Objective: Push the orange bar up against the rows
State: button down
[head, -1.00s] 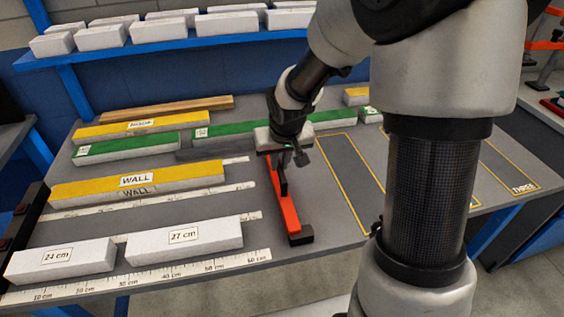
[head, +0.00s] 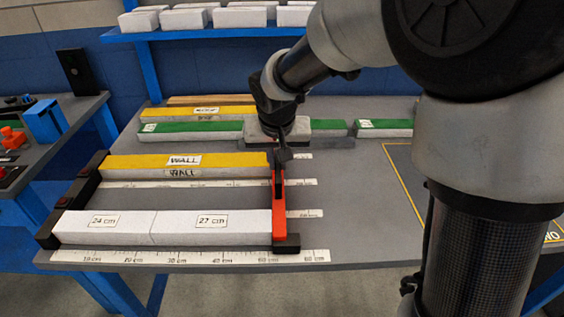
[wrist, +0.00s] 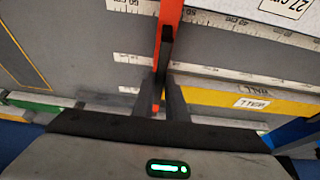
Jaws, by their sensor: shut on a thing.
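The orange bar (head: 279,205) stands across the right ends of two rows, with a black foot at its front end; it also shows in the wrist view (wrist: 168,28). My gripper (head: 280,165) is shut on the bar near its far end. In the wrist view its fingers (wrist: 163,98) straddle the bar. The yellow WALL row (head: 140,162) and the white row of the 24 cm block (head: 80,221) and 27 cm block (head: 240,219) reach the bar, with no clear gap visible. The two white blocks meet end to end. Their left end is at the black stop (head: 88,180).
Green-topped pieces (head: 195,127) and a yellow-topped piece (head: 190,111) lie behind. Printed scales (head: 200,257) run along the rows. A blue shelf (head: 200,33) with white blocks stands at the back. The table right of the bar (head: 345,200) is clear.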

jog(key=shift+a, duration=0.35)
jog(key=c, duration=1.8)
grip_release()
jog(key=shift+o, duration=0.2)
jog(key=shift+s+d+r, duration=0.1)
jog(key=shift+s+r, duration=0.05)
jog(key=shift+r, duration=0.35)
jog(key=p+v, duration=0.4)
jog(key=v, duration=1.2)
jog(key=shift+s, duration=0.2)
jog(key=shift+r, duration=0.15)
